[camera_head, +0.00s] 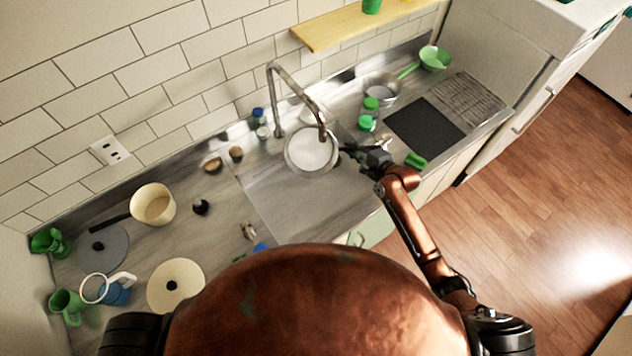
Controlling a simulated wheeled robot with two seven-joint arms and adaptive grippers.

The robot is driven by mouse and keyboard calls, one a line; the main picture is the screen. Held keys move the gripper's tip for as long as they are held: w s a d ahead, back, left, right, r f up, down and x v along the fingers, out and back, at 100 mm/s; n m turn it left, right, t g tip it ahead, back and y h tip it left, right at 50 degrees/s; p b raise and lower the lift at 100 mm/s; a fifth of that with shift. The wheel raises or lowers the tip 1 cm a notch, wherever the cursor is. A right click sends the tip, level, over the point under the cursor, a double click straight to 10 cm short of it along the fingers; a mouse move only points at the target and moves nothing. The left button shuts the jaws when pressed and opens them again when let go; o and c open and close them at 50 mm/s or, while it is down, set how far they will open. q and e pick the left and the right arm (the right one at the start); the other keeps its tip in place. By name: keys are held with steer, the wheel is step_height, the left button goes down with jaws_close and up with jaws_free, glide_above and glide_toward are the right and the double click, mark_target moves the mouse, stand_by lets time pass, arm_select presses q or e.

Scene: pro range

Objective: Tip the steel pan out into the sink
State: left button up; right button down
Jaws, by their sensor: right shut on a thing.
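The steel pan (311,152) is a round, metal-rimmed vessel with a pale inside, below the tap (280,95) and over the back part of the sink (318,200). It looks about level. I cannot tell whether the pale inside is contents or bare surface. My right gripper (350,154) reaches in from the right and is shut on the pan at its right side. Its fingertips are small and dark here. My left gripper is not in view.
A cream saucepan (153,206), a cream lid (176,286) and green mugs (66,306) stand left. Green-capped jars (368,112), a grey pot (381,88) and a black mat (424,125) lie right. A wooden shelf (350,27) hangs above. The sink's front is clear.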

steer(key=shift+f, duration=0.15)
steer(key=shift+w+a+r+p, duration=0.1)
steer(key=shift+r+p, duration=0.2)
steer(key=shift+p, duration=0.2)
steer(key=w+a+f+m+g+h+b, duration=0.2)
steer(key=w+f+g+b, duration=0.4)
steer(key=w+g+b, duration=0.3)
steer(key=w+h+b, duration=0.1)
steer(key=w+b, duration=0.1)
steer(key=b, duration=0.2)
stand_by(1.0)
